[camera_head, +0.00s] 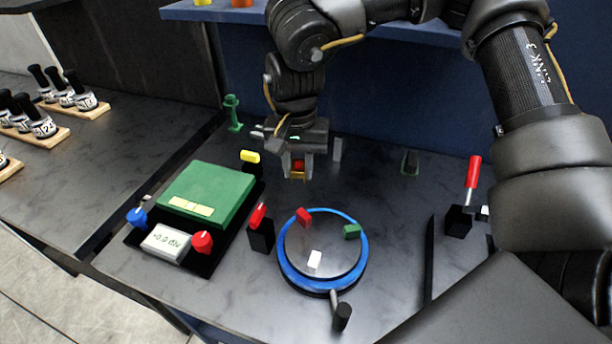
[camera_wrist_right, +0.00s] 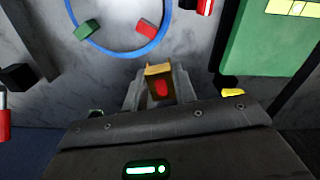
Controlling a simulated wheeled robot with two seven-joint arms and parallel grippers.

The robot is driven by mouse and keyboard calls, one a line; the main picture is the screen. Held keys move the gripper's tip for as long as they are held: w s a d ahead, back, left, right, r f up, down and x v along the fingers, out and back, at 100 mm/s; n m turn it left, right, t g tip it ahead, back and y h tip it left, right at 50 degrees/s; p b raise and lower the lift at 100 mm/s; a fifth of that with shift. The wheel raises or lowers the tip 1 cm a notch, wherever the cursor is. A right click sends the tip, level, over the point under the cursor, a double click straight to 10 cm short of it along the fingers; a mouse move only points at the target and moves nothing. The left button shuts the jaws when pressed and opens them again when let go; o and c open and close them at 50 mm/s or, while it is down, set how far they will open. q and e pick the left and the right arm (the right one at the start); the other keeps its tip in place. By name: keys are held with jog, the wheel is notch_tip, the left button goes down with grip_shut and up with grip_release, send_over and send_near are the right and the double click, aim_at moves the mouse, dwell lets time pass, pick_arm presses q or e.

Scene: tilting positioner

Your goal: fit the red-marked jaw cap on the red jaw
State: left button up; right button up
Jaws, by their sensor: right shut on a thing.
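My right gripper (camera_head: 297,174) is shut on a small brass-coloured jaw cap with a red mark (camera_head: 298,166), held above the bench behind the round table. In the right wrist view the cap (camera_wrist_right: 159,84) sits between the two fingers. The round table with the blue rim (camera_head: 283,268) carries a red jaw (camera_head: 304,217), a green jaw (camera_head: 352,231) and a white jaw (camera_head: 314,261). The red jaw (camera_wrist_right: 146,27) is bare and apart from the cap, on the table side nearest the gripper. My left gripper is not in view.
A green box (camera_head: 207,192) with knobs and a display (camera_head: 166,241) stands left of the round table. A red-topped black block (camera_head: 260,230) is close to the rim. A red-handled lever (camera_head: 472,180) stands at right. A crank handle (camera_head: 341,315) sticks out in front.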

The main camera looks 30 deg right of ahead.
aim_at(301, 211)
jog(key=m+p, duration=0.1)
jog(key=m, duration=0.2)
jog(key=m+p, duration=0.2)
jog(key=m, duration=0.1)
jog(key=s+m+p, duration=0.1)
jog(key=m, duration=0.3)
jog(key=shift+a+f, duration=0.1)
jog(key=shift+a, duration=0.1)
jog(key=m+p, duration=0.1)
jog(key=m, duration=0.3)
jog(key=s+m+p, duration=0.1)
jog(key=m+p, duration=0.1)
jog(key=m, duration=0.2)
jog(key=m+p, duration=0.2)
jog(key=m, duration=0.2)
jog(key=shift+s+a+f, duration=0.25)
jog(key=shift+s+f, duration=0.05)
jog(key=m, duration=0.1)
jog(key=m+p, duration=0.1)
jog(key=m, duration=0.2)
jog(key=shift+s+f, duration=0.2)
jog(key=shift+s, duration=0.1)
jog(key=shift+m, duration=0.3)
jog(key=shift+w+f, duration=0.1)
jog(key=shift+f, duration=0.15)
jog(key=shift+f+b, duration=1.25)
jog(key=shift+f, duration=0.45)
jog(key=shift+f, duration=0.15)
jog(key=shift+f+b, duration=1.05)
jog(key=shift+f, duration=0.2)
